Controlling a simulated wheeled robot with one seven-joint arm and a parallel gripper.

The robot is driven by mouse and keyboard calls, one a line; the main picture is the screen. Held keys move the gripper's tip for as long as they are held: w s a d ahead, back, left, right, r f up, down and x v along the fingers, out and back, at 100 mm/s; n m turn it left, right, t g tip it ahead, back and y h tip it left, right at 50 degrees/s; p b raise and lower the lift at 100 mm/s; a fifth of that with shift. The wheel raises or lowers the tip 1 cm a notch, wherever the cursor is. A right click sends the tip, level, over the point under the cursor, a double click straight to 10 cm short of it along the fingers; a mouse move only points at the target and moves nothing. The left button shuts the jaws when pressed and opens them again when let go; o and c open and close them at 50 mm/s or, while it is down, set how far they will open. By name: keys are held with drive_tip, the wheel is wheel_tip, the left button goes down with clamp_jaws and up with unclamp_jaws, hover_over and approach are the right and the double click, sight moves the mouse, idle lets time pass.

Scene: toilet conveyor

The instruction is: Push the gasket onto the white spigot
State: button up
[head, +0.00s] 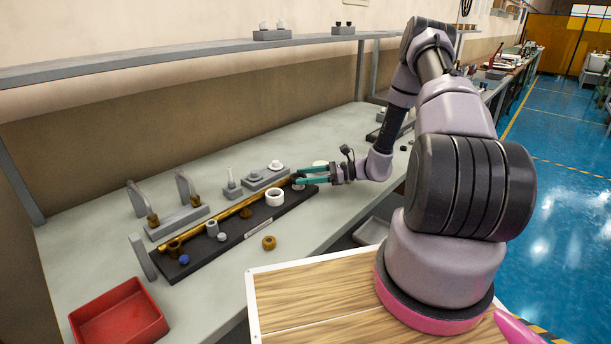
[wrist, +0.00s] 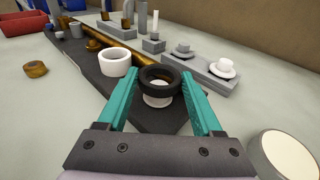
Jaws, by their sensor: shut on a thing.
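My gripper (wrist: 160,76) has teal fingers and is shut on a black ring, the gasket (wrist: 160,72), held flat between the fingertips. The white spigot (wrist: 158,101) shows directly below the gasket in the wrist view, at the near end of the dark board.
A white collar (wrist: 115,63) stands on the board close to my left finger. A brass pipe (head: 233,215) runs along the board. A pale round thing (wrist: 284,156) is at lower right.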

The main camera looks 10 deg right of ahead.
drive_tip(key=shift+f, duration=1.15)
drive_tip(key=o, duration=1.4)
drive_tip(key=shift+c, duration=0.2)
drive_tip(key=shift+d, duration=0.3)
drive_tip(key=v, duration=1)
drive_tip(key=shift+s+d+f, duration=0.1)
drive_tip(key=shift+s+d, duration=0.05)
